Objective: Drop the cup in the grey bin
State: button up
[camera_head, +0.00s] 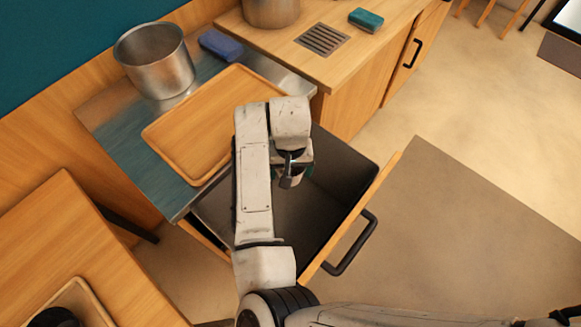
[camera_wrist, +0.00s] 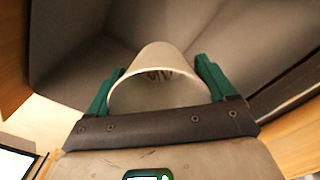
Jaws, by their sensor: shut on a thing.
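A pale, whitish cup (camera_wrist: 155,62) is held between the two green fingers of my gripper (camera_wrist: 160,75) in the wrist view. Its wide rim faces the camera, and a few dark marks show inside it. The grey bin (camera_head: 335,165) is a pulled-out drawer with a dark grey inside and a wooden front. In the head view my gripper (camera_head: 290,170) is over the bin's opening, and my arm covers part of the bin. The cup is mostly hidden there. The wrist view shows the bin's grey inside (camera_wrist: 80,50) beyond the cup.
The drawer front has a black handle (camera_head: 350,245). A wooden tray (camera_head: 166,140), a metal pot (camera_head: 155,62) and a blue sponge (camera_head: 220,44) are on the metal counter behind. A wooden table (camera_head: 75,225) is at the lower left.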

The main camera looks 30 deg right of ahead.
jog(key=o, duration=0.9)
jog(key=shift+r, duration=0.1)
notch_tip(320, 180, up, 11)
jog(key=shift+f, duration=0.15)
dwell(0.4)
